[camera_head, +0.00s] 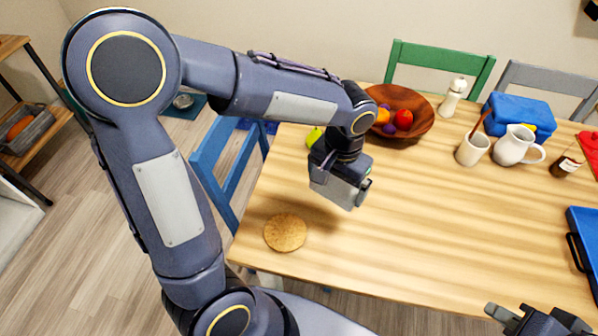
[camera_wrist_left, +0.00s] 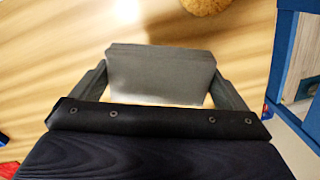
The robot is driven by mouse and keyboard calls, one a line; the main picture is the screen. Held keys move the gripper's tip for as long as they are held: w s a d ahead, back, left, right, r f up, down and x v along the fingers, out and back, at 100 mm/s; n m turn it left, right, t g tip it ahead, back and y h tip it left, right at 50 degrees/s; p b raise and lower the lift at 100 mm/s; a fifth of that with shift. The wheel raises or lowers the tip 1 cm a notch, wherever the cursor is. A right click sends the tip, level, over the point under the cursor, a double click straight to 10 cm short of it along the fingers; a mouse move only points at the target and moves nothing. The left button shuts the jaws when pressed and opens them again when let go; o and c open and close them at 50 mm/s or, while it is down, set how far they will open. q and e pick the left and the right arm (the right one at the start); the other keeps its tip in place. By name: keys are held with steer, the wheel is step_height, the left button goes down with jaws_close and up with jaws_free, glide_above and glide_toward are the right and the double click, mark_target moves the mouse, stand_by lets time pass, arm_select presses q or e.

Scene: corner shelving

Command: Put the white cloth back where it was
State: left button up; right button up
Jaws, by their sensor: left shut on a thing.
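The white cloth (camera_head: 337,188) looks like a folded, flat pale-grey piece in the head view. My left gripper (camera_head: 342,183) is shut on it and holds it over the left part of the wooden table.
A round cork mat (camera_head: 285,233) lies near the table's front left corner. A fruit bowl (camera_head: 408,100), pepper mill (camera_head: 453,97), cup (camera_head: 473,149), white jug (camera_head: 514,146) and blue box (camera_head: 520,112) stand along the back. A blue tray (camera_head: 584,222) is at the right. The middle is clear.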

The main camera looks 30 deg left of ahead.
arm_select(q)
steer(key=w+a+f, duration=0.4)
steer(key=w+a+f+p, duration=0.1)
steer(key=w+a+f, duration=0.3)
steer(key=a, duration=0.1)
steer(key=shift+w+f, duration=0.2)
steer(key=shift+w, duration=0.15)
steer(key=shift+w+a+f+p, duration=0.3)
steer(key=shift+w+a+f, duration=0.05)
steer(key=shift+f, duration=0.3)
step_height(320, 180, down, 3)
steer(key=shift+w+f, duration=0.1)
steer(key=shift+f, duration=0.05)
